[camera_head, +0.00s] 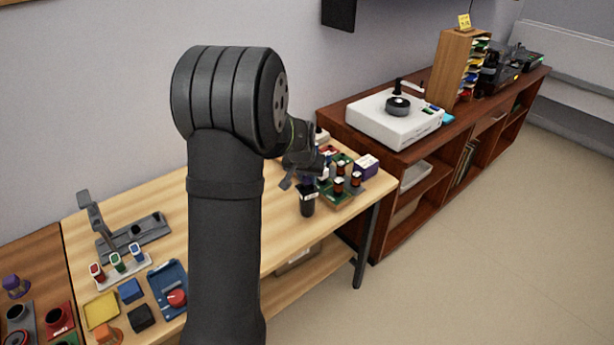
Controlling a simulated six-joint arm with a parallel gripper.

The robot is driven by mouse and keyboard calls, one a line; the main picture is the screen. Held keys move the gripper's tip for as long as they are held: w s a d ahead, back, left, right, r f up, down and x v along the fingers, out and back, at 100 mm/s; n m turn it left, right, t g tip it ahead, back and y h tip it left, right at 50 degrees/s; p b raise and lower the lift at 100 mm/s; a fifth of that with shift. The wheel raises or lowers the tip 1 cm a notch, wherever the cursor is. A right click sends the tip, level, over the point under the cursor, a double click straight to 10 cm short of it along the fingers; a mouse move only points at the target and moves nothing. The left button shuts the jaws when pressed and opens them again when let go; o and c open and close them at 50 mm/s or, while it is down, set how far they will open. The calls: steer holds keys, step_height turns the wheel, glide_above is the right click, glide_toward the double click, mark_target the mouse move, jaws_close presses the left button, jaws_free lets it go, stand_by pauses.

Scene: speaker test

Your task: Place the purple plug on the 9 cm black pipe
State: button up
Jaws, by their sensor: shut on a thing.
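My gripper (304,176) is at the far right end of the light wooden table, small and partly hidden by its own wrist. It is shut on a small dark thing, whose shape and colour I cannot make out. A black upright cylinder (307,203), which looks like a black pipe, stands just below the gripper near the table's front edge. I cannot tell whether the held thing touches it. A purple plug-like piece (14,283) stands on the brown table at the far left, well away from the gripper.
A grey stand (134,235), colored blocks and a blue tray (168,288) occupy the table's left. A white turntable (390,125) sits on the brown cabinet.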

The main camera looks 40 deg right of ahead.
steer(key=o, duration=0.9)
steer(key=shift+f, duration=0.1)
steer(key=shift+o, duration=0.2)
steer(key=v, duration=1.2)
steer(key=shift+r, duration=0.2)
